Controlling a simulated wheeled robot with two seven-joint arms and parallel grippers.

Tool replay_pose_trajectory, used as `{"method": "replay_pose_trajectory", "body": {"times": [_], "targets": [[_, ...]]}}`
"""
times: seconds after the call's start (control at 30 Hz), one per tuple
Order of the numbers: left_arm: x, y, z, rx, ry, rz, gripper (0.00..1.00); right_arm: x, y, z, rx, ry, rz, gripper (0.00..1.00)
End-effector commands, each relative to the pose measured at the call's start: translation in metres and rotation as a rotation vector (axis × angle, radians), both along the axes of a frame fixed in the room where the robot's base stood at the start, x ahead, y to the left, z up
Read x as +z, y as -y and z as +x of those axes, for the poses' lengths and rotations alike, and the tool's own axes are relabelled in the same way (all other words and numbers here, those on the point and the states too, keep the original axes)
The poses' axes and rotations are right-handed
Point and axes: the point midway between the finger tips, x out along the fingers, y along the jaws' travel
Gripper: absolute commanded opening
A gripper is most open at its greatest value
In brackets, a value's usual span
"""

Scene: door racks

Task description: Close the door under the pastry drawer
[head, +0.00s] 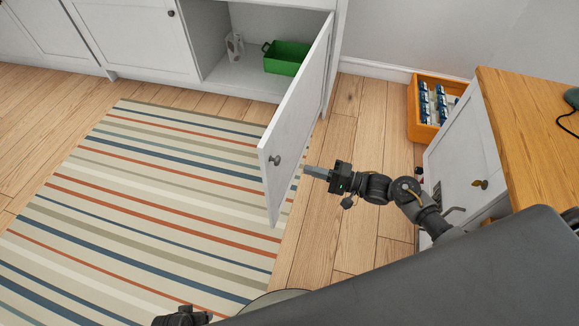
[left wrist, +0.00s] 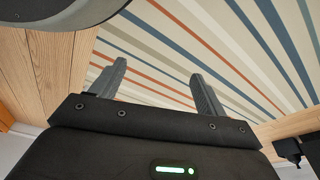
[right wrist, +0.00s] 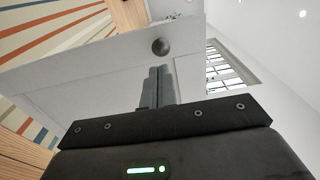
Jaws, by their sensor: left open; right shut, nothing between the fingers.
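A white cabinet door (head: 297,115) stands wide open, swung out from the low white cabinet at the back, with a round grey knob (head: 274,160) near its free edge. The door also fills much of the right wrist view (right wrist: 100,65), with its knob (right wrist: 160,46) just beyond the fingertips. My right gripper (head: 306,171) is shut and empty, to the right of the door's free end; I cannot tell whether it touches the door. My left gripper (left wrist: 155,82) is open and empty over the striped rug; only part of that arm shows at the head view's bottom edge. No pastry drawer is recognisable.
The open compartment holds a green bin (head: 285,58) and a small clear object (head: 234,47). A striped rug (head: 150,200) covers the floor left of the door. On the right stand an orange crate (head: 413,110) with blue-topped items and a wooden-topped cabinet (head: 520,120).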

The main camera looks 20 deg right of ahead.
Motion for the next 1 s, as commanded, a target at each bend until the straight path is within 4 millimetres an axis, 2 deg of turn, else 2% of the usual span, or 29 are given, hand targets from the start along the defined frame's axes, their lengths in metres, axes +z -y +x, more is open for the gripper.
{"method": "replay_pose_trajectory", "body": {"times": [0.2,0.5,0.7,1.0], "targets": [[0.035,0.003,0.014,0.005,0.027,-0.006,0.75,-0.003,-0.033,0.024,0.001,0.004,0.002,0.0],[0.075,0.003,0.018,0.009,0.049,-0.007,0.75,-0.002,-0.055,0.04,-0.001,0.001,-0.001,0.0],[0.084,0.003,0.018,0.009,0.052,-0.007,0.75,0.0,-0.059,0.043,-0.001,0.001,-0.001,0.0],[0.085,0.003,0.018,0.009,0.052,-0.007,0.75,0.0,-0.059,0.044,-0.002,0.0,-0.001,0.0]]}}
